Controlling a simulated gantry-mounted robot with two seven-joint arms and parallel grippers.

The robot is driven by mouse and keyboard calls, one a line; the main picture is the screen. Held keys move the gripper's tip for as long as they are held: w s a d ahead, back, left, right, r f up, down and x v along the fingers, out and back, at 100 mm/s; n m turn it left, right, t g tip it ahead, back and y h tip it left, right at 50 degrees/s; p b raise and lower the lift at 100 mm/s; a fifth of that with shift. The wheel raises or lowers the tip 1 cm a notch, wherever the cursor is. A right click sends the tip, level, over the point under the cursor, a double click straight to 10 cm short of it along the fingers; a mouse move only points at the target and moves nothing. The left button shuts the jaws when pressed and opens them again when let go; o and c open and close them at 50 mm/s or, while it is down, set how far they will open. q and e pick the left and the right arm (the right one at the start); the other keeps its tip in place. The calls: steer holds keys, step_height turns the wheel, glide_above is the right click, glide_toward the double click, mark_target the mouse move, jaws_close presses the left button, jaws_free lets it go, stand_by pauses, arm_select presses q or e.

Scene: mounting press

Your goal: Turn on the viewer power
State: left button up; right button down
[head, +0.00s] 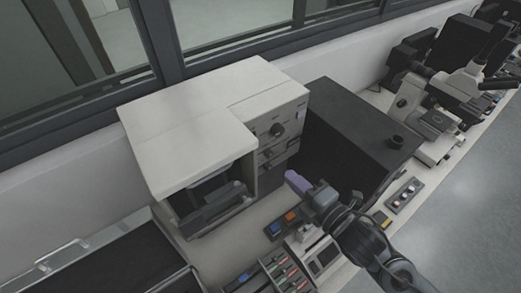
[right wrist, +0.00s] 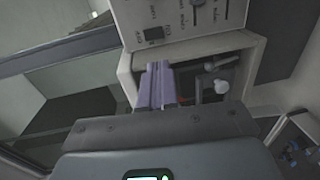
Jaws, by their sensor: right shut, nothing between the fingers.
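A cream machine (head: 190,125) with an overhanging top stands against the wall in the head view. Its control panel (head: 278,130) carries a dark knob. In the right wrist view a pale panel (right wrist: 190,18) shows a dark rectangular switch (right wrist: 154,34), sliders and small print; whether the switch is on or off I cannot tell. My right gripper (head: 297,182) is shut and empty, with purple fingers, in front of and below the control panel. In the right wrist view its fingers (right wrist: 155,85) are together below the switch, apart from it in the picture. My left gripper is not in view.
A large black box (head: 345,130) stands right of the cream machine. Small orange and blue blocks (head: 283,221), a rack of coloured pens (head: 283,275) and a button strip (head: 404,195) lie on the bench. Microscopes (head: 440,105) stand further right.

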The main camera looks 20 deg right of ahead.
steer(key=shift+p+x, duration=2.2)
steer(key=shift+x, duration=4.8)
steer(key=shift+w+f+b, duration=0.1)
steer(key=shift+w+b, duration=0.05)
steer(key=shift+b, duration=0.45)
